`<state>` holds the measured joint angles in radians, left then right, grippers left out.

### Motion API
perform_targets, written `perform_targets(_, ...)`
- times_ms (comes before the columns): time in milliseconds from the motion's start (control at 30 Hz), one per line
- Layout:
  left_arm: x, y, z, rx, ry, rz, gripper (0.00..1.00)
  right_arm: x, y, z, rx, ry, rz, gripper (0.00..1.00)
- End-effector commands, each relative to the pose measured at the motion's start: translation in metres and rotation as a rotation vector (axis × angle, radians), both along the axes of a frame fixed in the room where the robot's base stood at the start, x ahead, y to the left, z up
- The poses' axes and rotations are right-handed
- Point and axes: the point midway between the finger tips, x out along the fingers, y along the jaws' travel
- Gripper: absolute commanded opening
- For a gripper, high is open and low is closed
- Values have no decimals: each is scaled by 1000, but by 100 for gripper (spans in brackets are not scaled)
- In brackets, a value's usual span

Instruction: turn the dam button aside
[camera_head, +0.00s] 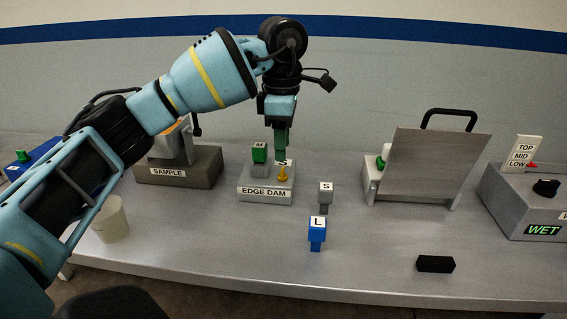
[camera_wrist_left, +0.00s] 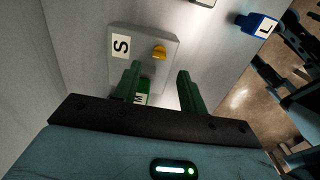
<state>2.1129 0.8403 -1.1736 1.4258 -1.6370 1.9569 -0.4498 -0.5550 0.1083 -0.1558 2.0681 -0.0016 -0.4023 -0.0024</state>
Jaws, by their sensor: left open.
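The small yellow button (camera_head: 283,174) stands on the grey EDGE DAM block (camera_head: 265,195), at its right front part. In the wrist view the yellow button (camera_wrist_left: 159,52) shows just beyond the fingertips, on the grey block (camera_wrist_left: 150,36). My left gripper (camera_head: 281,153) points down over the block, behind the button in the head view. Its green fingers (camera_wrist_left: 160,71) are apart with nothing gripped between them. My right gripper is not in view.
A blue L piece (camera_head: 317,236) and a grey S piece (camera_head: 325,196) stand on the table to the right. The SAMPLE block (camera_head: 190,170) is to the left. A black bar (camera_head: 435,264) lies front right. A tilted grey plate (camera_head: 430,165) stands farther right.

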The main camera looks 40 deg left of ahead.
Motion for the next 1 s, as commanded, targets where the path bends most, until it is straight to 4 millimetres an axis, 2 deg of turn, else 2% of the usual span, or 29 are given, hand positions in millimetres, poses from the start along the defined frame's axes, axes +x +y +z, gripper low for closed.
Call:
perform_targets(100, -1, 1, -21, 2, 3, 1, 42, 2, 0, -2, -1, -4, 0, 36)
perform_targets(300, 0, 0, -46, 0, 1, 0, 42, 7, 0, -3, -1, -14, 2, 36)
perform_targets(500, 0, 0, -55, 0, -1, 1, 42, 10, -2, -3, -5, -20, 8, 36)
perform_targets(733, 0, 0, -55, 0, -1, 1, 42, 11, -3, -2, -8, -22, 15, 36)
perform_targets(1000, 0, 0, -55, 0, -1, 1, 8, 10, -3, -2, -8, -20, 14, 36)
